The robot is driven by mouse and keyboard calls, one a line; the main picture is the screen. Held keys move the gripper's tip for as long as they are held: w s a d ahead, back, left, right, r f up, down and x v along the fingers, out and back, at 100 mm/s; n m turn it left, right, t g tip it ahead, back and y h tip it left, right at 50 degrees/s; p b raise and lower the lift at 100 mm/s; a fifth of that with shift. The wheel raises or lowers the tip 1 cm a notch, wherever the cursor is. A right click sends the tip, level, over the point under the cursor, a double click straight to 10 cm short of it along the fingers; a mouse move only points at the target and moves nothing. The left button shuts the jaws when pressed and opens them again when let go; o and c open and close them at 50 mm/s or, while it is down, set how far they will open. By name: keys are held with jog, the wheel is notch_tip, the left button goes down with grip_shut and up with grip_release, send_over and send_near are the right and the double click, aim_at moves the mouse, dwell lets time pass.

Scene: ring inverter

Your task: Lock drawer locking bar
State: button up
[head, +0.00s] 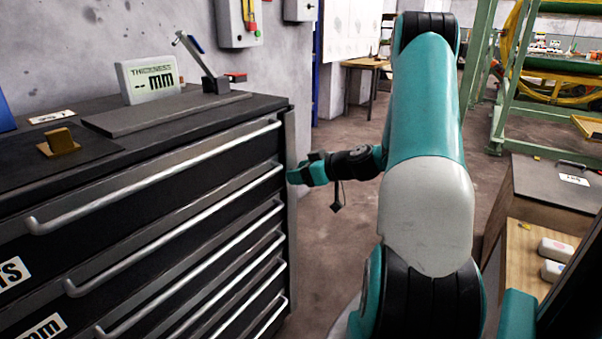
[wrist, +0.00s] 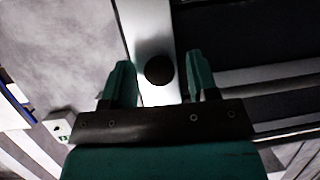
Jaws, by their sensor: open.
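The locking bar (head: 290,135) is a grey upright metal strip along the right front edge of the black drawer cabinet (head: 140,195). In the wrist view the bar (wrist: 143,25) is bright metal with a round black knob or hole (wrist: 159,70); I cannot tell which. My gripper (wrist: 158,62) is open, with one teal finger on each side of the bar and the black round spot between them. No grip on the bar shows. In the head view my gripper (head: 298,172) is beside the bar at about second-drawer height; its fingertips are partly unclear.
The cabinet's drawers look closed, with long silver handles (head: 170,175) sticking out. A thickness gauge display (head: 150,80) stands on the cabinet top. Open floor (head: 335,240) lies right of the cabinet. A dark case (head: 555,185) and a green rack (head: 510,75) stand at the right.

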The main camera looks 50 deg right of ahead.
jog(key=c, duration=0.9)
jog(key=shift+w+a+f+m+h+b, duration=0.1)
jog(key=shift+a+m+h+b, duration=0.1)
jog(key=shift+m+h+b, duration=0.3)
jog(key=o, duration=0.9)
jog(key=p+v, duration=0.1)
jog(key=v, duration=1.6)
jog(key=shift+a, duration=0.3)
